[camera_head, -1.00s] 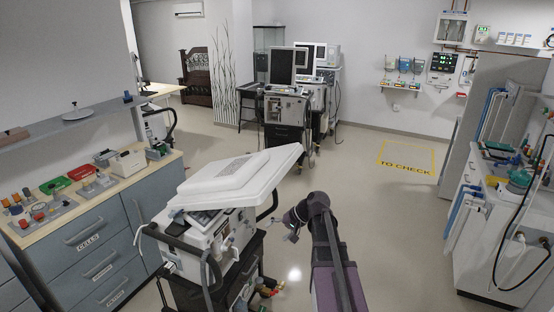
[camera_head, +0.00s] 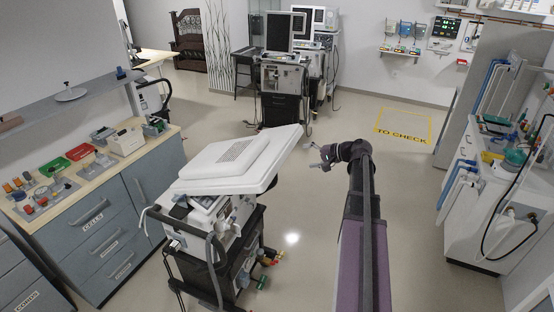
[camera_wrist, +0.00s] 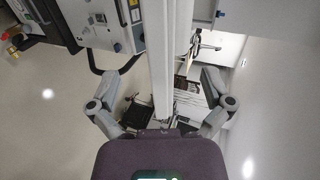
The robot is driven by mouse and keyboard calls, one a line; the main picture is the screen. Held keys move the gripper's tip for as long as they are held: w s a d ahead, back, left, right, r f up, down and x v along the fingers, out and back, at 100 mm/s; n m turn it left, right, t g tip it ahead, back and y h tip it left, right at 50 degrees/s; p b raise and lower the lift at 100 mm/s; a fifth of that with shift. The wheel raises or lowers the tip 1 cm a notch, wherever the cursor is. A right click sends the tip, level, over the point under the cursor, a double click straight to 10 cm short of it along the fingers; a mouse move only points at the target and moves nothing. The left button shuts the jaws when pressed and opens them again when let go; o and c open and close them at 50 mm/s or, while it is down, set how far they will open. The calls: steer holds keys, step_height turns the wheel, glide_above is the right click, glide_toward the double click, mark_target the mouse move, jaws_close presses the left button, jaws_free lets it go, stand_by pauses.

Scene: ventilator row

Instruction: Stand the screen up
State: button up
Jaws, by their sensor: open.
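The screen (camera_head: 238,158) is a white panel on top of a ventilator cart (camera_head: 222,215) at left centre in the head view. It lies tilted, close to flat, with its vented back facing up and its right edge higher. My gripper (camera_head: 318,160) is to the right of the screen's raised edge, apart from it in the head view. In the wrist view my gripper (camera_wrist: 162,108) is open, its fingers spread to either side of the screen's pale edge (camera_wrist: 172,50). Whether a finger touches the screen cannot be told.
A counter with drawers (camera_head: 100,220) stands at left, with coloured items on top. Other ventilators (camera_head: 283,85) with upright screens stand at the back. A white cart with hoses (camera_head: 490,200) is at right. The floor by the yellow "TO CHECK" marking (camera_head: 403,126) is clear.

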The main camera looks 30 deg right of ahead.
mark_target(281, 158)
steer(key=shift+w+f, duration=0.1)
steer(key=shift+f, duration=0.05)
steer(key=b+x, duration=0.5)
steer(key=x, duration=0.8)
steer(key=shift+w+a+f, duration=0.15)
steer(key=shift+f, duration=0.05)
steer(key=c, duration=1.3)
steer(key=shift+r, duration=0.15)
steer(key=shift+r, duration=0.1)
